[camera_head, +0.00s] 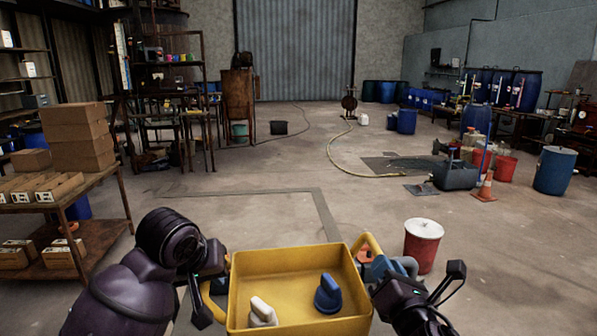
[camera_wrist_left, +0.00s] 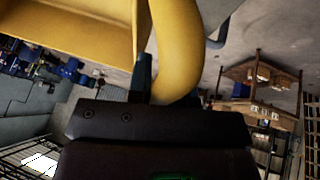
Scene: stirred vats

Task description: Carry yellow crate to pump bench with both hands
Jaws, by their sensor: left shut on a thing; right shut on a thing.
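The yellow crate (camera_head: 290,262) is held level low in front of me in the head view. It holds a white-handled item (camera_head: 262,312) and a blue-handled item (camera_head: 327,294). My left gripper (camera_head: 207,296) is shut on the crate's left handle; the left wrist view shows this curved handle (camera_wrist_left: 178,50) between the fingers, beside the crate wall (camera_wrist_left: 70,22). My right gripper (camera_head: 374,272) is shut at the crate's right handle (camera_head: 369,243), its fingers partly hidden. I cannot tell for sure which bench is the pump bench; a bench with equipment (camera_head: 508,122) stands at the far right.
A shelf cart with cardboard boxes (camera_head: 78,138) stands close on the left. A red bucket (camera_head: 423,245) is just beyond the crate's right side. The middle floor is clear.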

